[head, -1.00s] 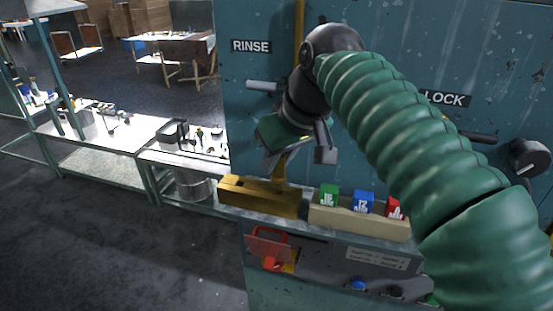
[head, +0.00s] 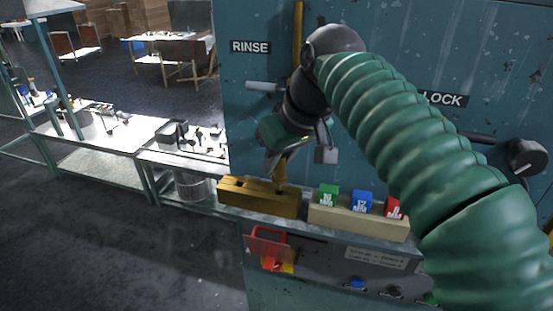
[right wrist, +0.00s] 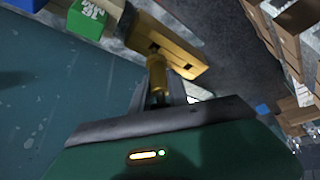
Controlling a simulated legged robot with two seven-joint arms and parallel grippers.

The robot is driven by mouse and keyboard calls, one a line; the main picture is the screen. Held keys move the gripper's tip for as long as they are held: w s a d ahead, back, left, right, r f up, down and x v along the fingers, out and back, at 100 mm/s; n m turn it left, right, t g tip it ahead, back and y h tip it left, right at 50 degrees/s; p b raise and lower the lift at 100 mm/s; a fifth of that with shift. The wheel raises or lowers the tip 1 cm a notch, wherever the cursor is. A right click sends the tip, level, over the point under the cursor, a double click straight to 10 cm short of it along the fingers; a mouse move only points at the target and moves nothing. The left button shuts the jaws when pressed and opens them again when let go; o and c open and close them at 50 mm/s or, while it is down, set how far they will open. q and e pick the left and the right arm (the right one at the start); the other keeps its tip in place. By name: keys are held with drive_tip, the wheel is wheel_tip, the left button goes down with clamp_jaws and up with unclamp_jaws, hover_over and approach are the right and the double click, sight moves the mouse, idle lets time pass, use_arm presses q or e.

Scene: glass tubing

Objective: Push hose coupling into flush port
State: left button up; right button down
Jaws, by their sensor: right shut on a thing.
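My right gripper (head: 279,160) points down in front of the teal cabinet, shut on a brass hose coupling (head: 280,178). The coupling also shows between the fingers in the right wrist view (right wrist: 157,76). Its lower end is at the right part of a brass block (head: 250,197) on the cabinet's ledge. The block also shows in the right wrist view (right wrist: 182,55), with a dark opening near the coupling. I cannot tell whether the coupling's end is inside an opening or only against the block. No label marks the flush port. My left gripper is not in view.
A beige rack (head: 357,222) with a green (head: 329,196), a blue (head: 362,202) and a red block (head: 394,207) stands close right of the brass block. A red part (head: 268,250) sits below the ledge. A knob (head: 527,158) is at right. Workbenches stand left.

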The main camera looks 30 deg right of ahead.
sight(277, 174)
drive_tip(key=shift+f+b, duration=1.4)
drive_tip(key=shift+f, duration=0.35)
drive_tip(key=c, duration=1.2)
unclamp_jaws()
drive_tip(key=v, duration=0.8)
drive_tip(key=shift+w+r, duration=0.1)
drive_tip(key=shift+r, duration=0.15)
drive_tip(key=p+v, duration=0.1)
drive_tip(key=v, duration=0.7)
drive_tip(key=shift+r, duration=0.15)
